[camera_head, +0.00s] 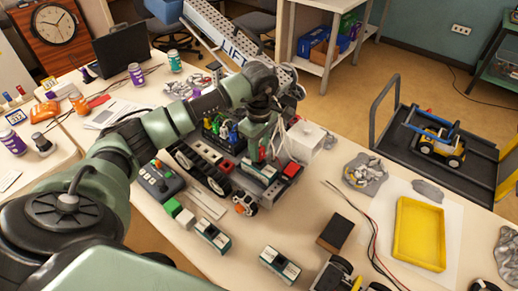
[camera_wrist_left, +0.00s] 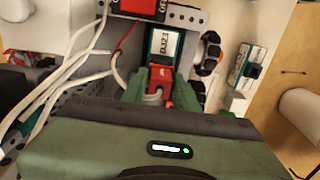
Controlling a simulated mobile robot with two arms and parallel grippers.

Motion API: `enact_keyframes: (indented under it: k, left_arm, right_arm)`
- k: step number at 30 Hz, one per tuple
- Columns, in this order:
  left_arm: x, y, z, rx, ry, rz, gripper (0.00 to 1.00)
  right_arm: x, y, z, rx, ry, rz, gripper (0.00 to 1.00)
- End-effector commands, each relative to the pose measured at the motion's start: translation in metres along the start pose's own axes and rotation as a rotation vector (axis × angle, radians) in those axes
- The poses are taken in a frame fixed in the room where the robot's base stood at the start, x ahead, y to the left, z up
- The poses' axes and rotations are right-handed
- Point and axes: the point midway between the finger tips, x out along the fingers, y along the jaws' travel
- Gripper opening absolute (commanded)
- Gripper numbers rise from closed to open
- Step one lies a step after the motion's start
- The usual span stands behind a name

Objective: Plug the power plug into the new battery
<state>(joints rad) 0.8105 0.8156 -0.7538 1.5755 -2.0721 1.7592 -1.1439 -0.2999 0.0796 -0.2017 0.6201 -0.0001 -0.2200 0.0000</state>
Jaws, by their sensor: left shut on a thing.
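My left gripper (camera_head: 262,152) points down over the club robot (camera_head: 225,160) on the table. In the left wrist view its fingers (camera_wrist_left: 163,92) are shut around the red power plug (camera_wrist_left: 163,85). A battery with a green case and white label (camera_wrist_left: 163,48) sits in the club robot's bay, directly ahead of the plug. It also shows in the head view (camera_head: 262,170). The plug's front end is against or very near the battery's end; I cannot tell whether it is inserted. The fingers hide part of the plug. My right gripper is not in view.
Two similar batteries lie on the table, one at the front left (camera_head: 212,236) and one at the front middle (camera_head: 280,264). White cables (camera_wrist_left: 75,75) run close beside the gripper. A yellow tray (camera_head: 419,232) lies to the right. A control box (camera_head: 158,181) stands left of the club robot.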

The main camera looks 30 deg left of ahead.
Motion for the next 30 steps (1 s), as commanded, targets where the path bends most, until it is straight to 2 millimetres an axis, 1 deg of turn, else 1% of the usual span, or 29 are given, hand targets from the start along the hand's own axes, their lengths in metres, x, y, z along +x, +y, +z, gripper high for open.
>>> enact_keyframes:
  k: [30]
  left_arm:
    - [0.0019,0.0002,0.0005,0.0,-0.001,0.0,0.0]
  right_arm:
    - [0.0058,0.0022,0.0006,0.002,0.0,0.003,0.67]
